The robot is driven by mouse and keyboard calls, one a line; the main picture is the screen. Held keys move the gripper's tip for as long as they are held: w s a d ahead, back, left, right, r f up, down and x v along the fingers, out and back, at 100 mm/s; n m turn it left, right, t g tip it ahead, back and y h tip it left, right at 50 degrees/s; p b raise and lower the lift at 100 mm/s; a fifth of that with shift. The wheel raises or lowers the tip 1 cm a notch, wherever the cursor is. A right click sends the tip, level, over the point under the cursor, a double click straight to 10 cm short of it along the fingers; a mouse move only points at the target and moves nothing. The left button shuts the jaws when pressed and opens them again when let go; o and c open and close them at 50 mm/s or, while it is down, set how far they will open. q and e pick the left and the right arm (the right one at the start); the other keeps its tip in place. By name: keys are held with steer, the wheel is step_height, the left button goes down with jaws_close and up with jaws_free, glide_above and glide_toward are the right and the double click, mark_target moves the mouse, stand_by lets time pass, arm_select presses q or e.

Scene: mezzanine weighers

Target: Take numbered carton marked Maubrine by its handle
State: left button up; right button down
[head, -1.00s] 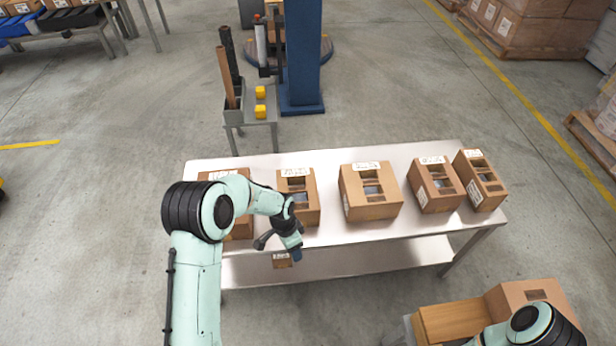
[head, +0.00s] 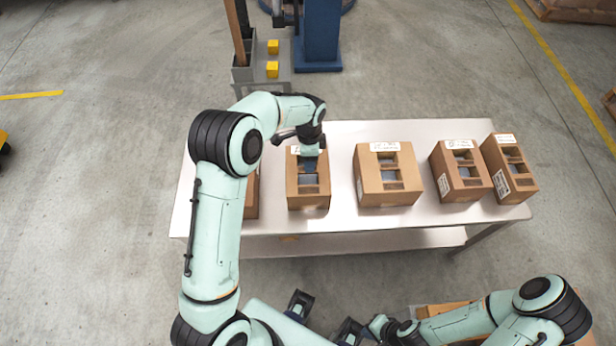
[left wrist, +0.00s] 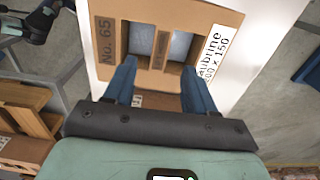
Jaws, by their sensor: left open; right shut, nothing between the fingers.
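The carton marked Maubrine (head: 308,203) is a brown box on the steel table, second from the left in the head view. In the left wrist view the carton (left wrist: 218,15) shows "No. 65" and a white label (left wrist: 214,52) reading "aubrine", its first letter hidden. Its handle (left wrist: 162,48) is a cardboard strip between two openings in the top. My left gripper (left wrist: 158,70) is open, one finger toward each side of the strip; I cannot tell how deep the tips are. It also shows over the carton in the head view (head: 311,166). My right gripper (head: 348,331) is shut and empty, low in the picture.
Similar cartons stand to the right, a near one (head: 389,197), then another (head: 466,187) and one at the end (head: 518,190). A carton at the left (head: 252,196) is mostly behind my left arm. Bare table (head: 340,140) lies between cartons. A grey stand (head: 262,88) is behind.

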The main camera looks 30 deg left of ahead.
mark_target(308, 178)
arm_select(q)
steer(key=shift+s+a+f, duration=0.1)
steer(key=shift+a+f, duration=0.05)
steer(key=shift+f, duration=3.4)
jaws_close()
